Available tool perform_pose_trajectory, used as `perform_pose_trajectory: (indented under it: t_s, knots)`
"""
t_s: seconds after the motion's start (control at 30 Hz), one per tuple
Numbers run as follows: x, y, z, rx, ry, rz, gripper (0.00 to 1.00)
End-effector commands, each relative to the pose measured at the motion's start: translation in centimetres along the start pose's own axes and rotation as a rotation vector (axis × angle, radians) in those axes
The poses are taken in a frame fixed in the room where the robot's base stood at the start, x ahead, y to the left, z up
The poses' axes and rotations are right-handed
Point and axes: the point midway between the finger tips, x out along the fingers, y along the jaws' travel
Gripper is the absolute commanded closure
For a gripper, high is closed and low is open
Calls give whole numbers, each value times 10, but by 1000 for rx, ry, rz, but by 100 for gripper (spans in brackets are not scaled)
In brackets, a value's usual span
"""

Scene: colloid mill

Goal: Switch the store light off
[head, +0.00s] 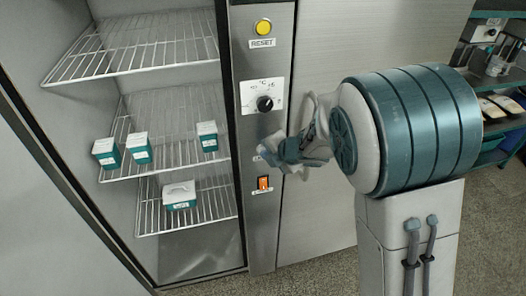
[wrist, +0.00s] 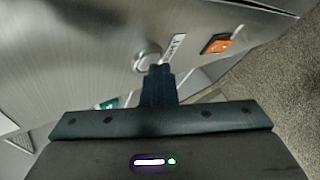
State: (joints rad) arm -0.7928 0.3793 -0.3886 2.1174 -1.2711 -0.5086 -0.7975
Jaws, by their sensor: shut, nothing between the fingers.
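The tall steel control panel stands beside the open cabinet. On its lower part is an orange rocker switch (head: 263,184), which also shows in the wrist view (wrist: 216,43). A round silver button (wrist: 148,57) sits beside a small white label (wrist: 176,47) whose text I cannot read surely. In the head view my gripper hides the button and most of the label. My gripper (head: 266,154) is shut and empty, in front of the panel above the orange switch. In the wrist view its fingertips (wrist: 160,70) are close to the button; I cannot tell whether they touch it.
Above are a black dial (head: 265,104) and a yellow RESET button (head: 264,27). Wire shelves (head: 150,175) at the left hold several white and teal boxes. A smooth steel door or wall (head: 330,200) lies right of the panel. Shelving with goods (head: 492,95) stands far right.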

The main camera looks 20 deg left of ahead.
Motion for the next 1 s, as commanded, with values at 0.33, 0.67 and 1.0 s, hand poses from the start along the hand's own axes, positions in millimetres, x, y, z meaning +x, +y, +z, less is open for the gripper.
perform_pose_trajectory:
  t_s: [0.33, 0.67, 1.0]
  knots:
    - [-6, -4, -3, 1, -2, 1, 100]
    - [-11, -9, -8, 1, -1, 1, 100]
    - [-35, -26, -25, 1, -1, 2, 100]
